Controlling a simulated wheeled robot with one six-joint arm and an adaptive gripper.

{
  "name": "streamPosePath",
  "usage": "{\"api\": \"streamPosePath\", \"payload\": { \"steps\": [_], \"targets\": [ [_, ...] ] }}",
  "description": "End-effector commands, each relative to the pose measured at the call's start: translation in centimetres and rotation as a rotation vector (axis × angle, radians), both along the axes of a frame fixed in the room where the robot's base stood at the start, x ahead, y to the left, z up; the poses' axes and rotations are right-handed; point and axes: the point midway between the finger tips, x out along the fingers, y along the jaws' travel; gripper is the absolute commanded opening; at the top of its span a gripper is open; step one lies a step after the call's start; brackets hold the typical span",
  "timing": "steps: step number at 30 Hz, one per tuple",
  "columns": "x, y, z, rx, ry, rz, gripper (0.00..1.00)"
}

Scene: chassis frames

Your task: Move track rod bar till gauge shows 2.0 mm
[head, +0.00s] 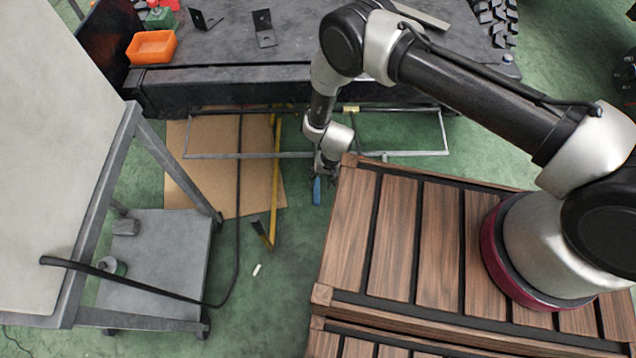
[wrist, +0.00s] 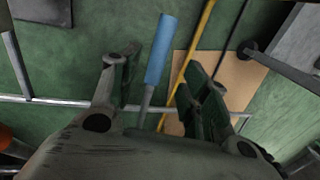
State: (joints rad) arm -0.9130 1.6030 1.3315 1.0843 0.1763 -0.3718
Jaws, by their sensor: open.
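A bar with a blue handle and a grey shaft shows in the wrist view (wrist: 160,50); its blue handle also shows in the head view (head: 317,191), just below my gripper (head: 322,172). In the wrist view my gripper (wrist: 157,80) is open, and the bar lies between its two fingers in the picture, with gaps on both sides. I cannot tell how far below the fingers the bar is. The shaft's lower end is hidden behind the gripper body. No gauge reading is legible in either view.
A thin grey frame (head: 418,154) runs across below the dark bench (head: 240,78). A yellow bar (head: 276,180) and a black hose (head: 238,210) lie left of my gripper. A slatted wooden top (head: 345,225) is close on the right; a grey cart (head: 165,245) stands left.

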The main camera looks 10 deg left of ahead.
Motion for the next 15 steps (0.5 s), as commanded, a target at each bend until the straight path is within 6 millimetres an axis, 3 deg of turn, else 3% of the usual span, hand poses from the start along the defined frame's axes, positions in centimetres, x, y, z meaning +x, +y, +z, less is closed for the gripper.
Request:
{"api": "streamPosePath", "payload": {
  "steps": [15],
  "targets": [
    [-0.3, 1.3, -6.9, -0.001, -0.006, 0.020, 0.46]
  ]
}}
